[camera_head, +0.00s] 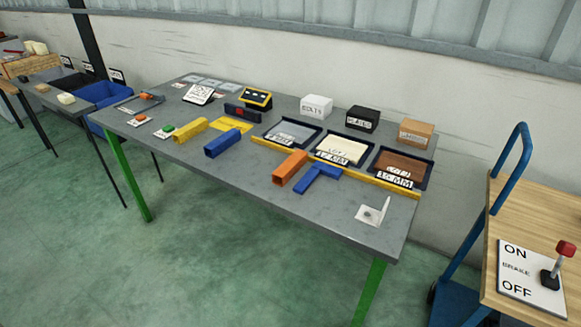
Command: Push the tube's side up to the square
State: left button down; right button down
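An orange square tube (290,168) lies on the grey table, its open end toward the front edge. A flat blue L-shaped square (318,176) lies just to its right, one leg running roughly along the tube's side. A narrow gap seems to show between them, but I cannot tell whether they touch at the far end. A blue tube (222,144) and a yellow tube (191,130) lie further left, apart from the square. Neither of my grippers is in view.
A yellow strip (400,188) runs behind the square, before dark trays (418,161) of parts. A white angle bracket (373,213) stands to the right on the grey table (300,220). The front of the table is mostly clear. A wooden-topped cart (545,215) stands at right.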

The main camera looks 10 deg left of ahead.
aim_at(281, 176)
jog(key=j+z, duration=0.1)
jog(key=z, duration=0.35)
jog(key=j+z, duration=0.3)
jog(key=j, duration=0.15)
jog(key=j+z, duration=0.25)
jog(key=j, duration=0.2)
jog(key=k+j+z, duration=0.1)
jog(key=j, duration=0.4)
jog(key=k+j+z, duration=0.1)
jog(key=j, duration=0.4)
